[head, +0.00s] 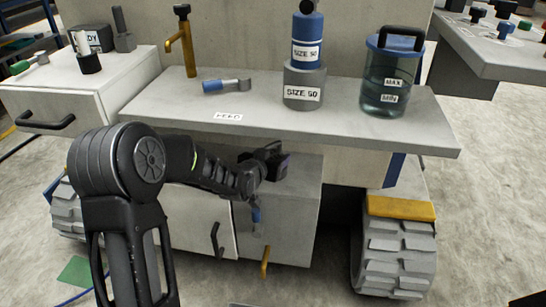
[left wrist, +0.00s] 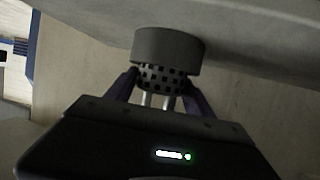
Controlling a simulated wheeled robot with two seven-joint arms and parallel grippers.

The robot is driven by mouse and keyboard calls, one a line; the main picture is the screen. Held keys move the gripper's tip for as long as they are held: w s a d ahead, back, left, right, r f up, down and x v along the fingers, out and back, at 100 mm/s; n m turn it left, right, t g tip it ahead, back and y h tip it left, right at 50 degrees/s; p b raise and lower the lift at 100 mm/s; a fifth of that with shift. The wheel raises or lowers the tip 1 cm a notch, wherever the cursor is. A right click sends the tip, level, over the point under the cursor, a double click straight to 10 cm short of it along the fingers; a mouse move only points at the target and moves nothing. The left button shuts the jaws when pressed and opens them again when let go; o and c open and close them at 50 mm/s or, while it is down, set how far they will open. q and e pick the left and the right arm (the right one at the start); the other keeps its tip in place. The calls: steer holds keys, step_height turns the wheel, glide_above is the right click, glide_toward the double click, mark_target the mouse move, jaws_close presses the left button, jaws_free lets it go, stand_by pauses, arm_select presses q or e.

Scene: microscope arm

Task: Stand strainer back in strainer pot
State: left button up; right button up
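In the left wrist view a dark perforated strainer (left wrist: 165,78) sits between my left fingers, with a wider grey round part (left wrist: 168,46) directly above it. I cannot tell whether that part belongs to the strainer. My left gripper (head: 268,158) is just below the table's front edge in the head view. Its fingers (left wrist: 163,88) appear closed against both sides of the strainer, which I cannot make out in the head view. A grey pot (head: 303,86) labelled SIZE 50 stands on the table with a blue bottle-like piece (head: 307,38) in it. My right gripper is out of view.
The table (head: 350,128) also bears a blue-handled tool (head: 227,86), a brass-coloured upright tool (head: 187,50) and a clear jar (head: 391,75) with a blue lid. Its front middle is clear. A cabinet (head: 292,212) stands below the table, close to my left gripper.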

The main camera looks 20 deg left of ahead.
arm_select(q)
steer(key=o, duration=0.3)
steer(key=shift+r, duration=0.2)
steer(key=p+v, duration=0.3)
steer(key=v, duration=0.9)
steer(key=shift+p, duration=0.35)
